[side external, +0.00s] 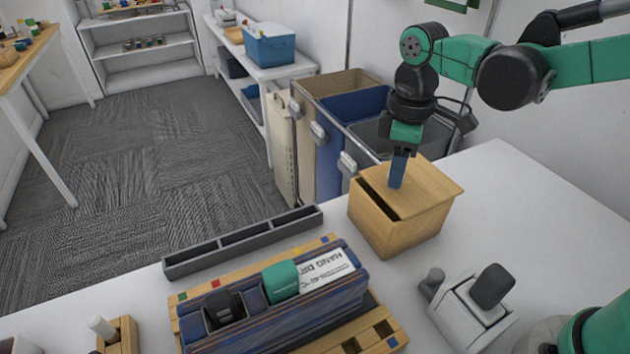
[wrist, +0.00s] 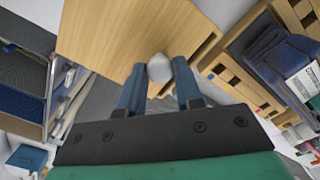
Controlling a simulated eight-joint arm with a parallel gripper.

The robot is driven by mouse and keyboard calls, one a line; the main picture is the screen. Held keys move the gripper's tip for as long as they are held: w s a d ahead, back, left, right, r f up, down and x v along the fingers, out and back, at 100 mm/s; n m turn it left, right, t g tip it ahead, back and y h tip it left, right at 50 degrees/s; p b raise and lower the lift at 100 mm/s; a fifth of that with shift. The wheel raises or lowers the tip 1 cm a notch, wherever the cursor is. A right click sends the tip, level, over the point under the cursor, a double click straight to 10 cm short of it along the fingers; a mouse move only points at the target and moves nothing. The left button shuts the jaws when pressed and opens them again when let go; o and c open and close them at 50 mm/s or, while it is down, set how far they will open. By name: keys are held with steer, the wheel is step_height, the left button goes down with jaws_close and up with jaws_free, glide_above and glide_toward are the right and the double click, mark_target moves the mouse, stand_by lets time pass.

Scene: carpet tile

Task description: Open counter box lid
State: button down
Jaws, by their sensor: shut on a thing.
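The counter box (side external: 400,235) is a light wooden cube-like box on the white counter, right of centre in the side view. Its flat wooden lid (side external: 425,187) lies over the top, with a dark gap showing along the left front edge. In the wrist view the lid (wrist: 110,35) fills the upper middle. A pale rounded knob (wrist: 159,68) stands on it. My gripper (side external: 397,172) reaches down onto the lid from above. In the wrist view its blue fingers (wrist: 158,85) are shut around the knob. In the side view the fingers hide the knob.
A blue organiser (side external: 310,310) with a "HANG DRY" label sits on a wooden rack in front. A grey divided tray (side external: 243,243) lies left of the box. A white device (side external: 472,310) stands front right. Bins (side external: 345,110) stand behind. The counter right of the box is clear.

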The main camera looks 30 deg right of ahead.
mark_target(432, 173)
steer(key=d, duration=0.7)
steer(key=shift+d, duration=0.4)
steer(key=c, duration=0.6)
jaws_free()
steer(key=shift+r, duration=2.8)
